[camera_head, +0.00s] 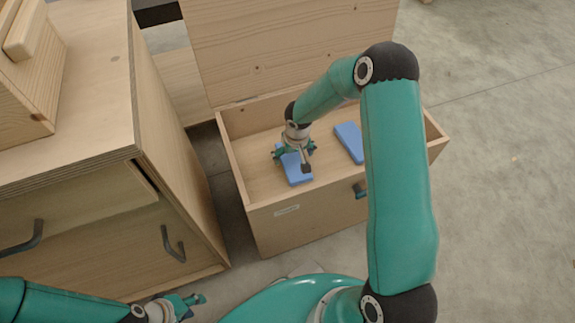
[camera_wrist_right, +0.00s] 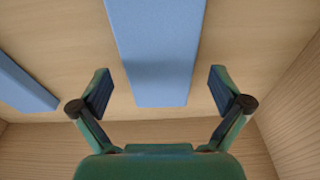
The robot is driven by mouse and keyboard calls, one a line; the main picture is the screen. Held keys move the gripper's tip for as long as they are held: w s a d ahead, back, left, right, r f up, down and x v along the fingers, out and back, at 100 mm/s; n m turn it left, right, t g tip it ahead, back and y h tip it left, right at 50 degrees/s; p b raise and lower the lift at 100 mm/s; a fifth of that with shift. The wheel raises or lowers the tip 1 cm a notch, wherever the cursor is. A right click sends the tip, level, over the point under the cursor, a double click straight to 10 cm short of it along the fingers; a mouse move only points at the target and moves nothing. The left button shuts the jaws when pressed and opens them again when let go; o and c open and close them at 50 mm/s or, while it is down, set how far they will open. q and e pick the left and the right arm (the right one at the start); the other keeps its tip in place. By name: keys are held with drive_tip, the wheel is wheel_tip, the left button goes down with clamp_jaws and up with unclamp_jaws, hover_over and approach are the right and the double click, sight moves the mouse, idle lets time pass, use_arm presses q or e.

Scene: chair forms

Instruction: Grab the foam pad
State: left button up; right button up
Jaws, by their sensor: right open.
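Two blue foam pads lie flat on the floor of an open wooden chest (camera_head: 238,168). The left pad (camera_head: 299,174) is partly hidden under my right gripper (camera_head: 294,153) in the head view. In the right wrist view this pad (camera_wrist_right: 157,45) runs between the two fingers (camera_wrist_right: 160,92), which are open on either side of it and apart from it. The second pad (camera_head: 349,142) lies to the right in the chest, and shows at the left edge of the wrist view (camera_wrist_right: 22,84). My left gripper (camera_head: 186,305) is low at the bottom left, away from the chest; its jaw is unclear.
The chest's lid (camera_head: 285,45) stands raised at the back, and its walls surround the right gripper. A wooden cabinet (camera_head: 95,215) with dark handles stands left of the chest. The concrete floor (camera_head: 500,190) to the right is clear.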

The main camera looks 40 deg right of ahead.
drive_tip(key=shift+w+f, duration=0.15)
drive_tip(key=shift+f, duration=0.55)
drive_tip(key=c, duration=0.9)
drive_tip(key=shift+r, duration=0.1)
